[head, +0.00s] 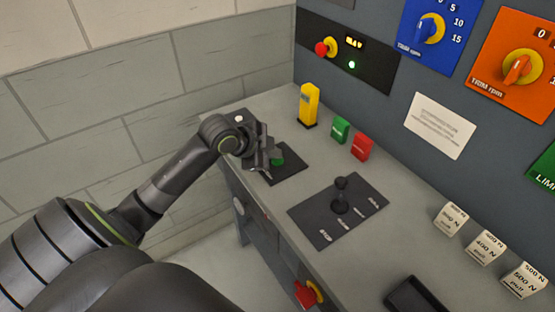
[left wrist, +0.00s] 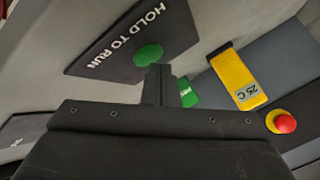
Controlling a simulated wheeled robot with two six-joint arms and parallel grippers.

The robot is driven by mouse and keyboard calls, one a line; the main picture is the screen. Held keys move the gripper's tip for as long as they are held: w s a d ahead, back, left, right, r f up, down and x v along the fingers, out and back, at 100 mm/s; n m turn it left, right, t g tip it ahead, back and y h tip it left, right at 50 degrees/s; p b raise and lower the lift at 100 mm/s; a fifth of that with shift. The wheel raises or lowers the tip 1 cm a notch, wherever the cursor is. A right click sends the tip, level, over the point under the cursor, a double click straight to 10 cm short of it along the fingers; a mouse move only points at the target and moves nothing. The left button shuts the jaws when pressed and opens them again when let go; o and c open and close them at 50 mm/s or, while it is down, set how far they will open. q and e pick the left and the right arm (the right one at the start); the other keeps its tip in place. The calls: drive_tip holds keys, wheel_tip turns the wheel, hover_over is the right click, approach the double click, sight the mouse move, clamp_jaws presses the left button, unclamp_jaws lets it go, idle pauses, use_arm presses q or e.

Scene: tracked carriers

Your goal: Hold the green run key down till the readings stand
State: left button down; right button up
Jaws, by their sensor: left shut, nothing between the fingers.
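The green run key (head: 278,159) sits on a dark plate (head: 287,176) at the left end of the bench. In the left wrist view the green key (left wrist: 148,54) shows beside the words HOLD TO RUN. My left gripper (head: 266,164) is shut and empty right at the key. Its fingertips (left wrist: 158,71) overlap the key's edge in the left wrist view; I cannot tell whether they touch or press it. A small lit display (head: 354,43) on the wall panel is too small to read; a green lamp (head: 351,64) glows below it. My right gripper is out of view.
A yellow block (head: 308,105), green block (head: 340,130) and red block (head: 361,147) stand at the back. A lever plate (head: 325,231) lies mid-bench. Several white weight blocks (head: 450,219) and a black tray (head: 416,296) are at the right. A red knob (head: 305,293) is on the front.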

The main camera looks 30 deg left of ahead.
sight(274, 162)
use_arm(q)
drive_tip(key=shift+f, duration=0.55)
idle(1.4)
drive_tip(key=shift+r, duration=0.1)
idle(2.7)
drive_tip(key=shift+r+p, duration=0.8)
drive_tip(key=shift+r, duration=0.05)
wheel_tip(274, 162, up, 5)
drive_tip(key=p, duration=0.5)
drive_tip(key=shift+r, duration=0.1)
idle(1.6)
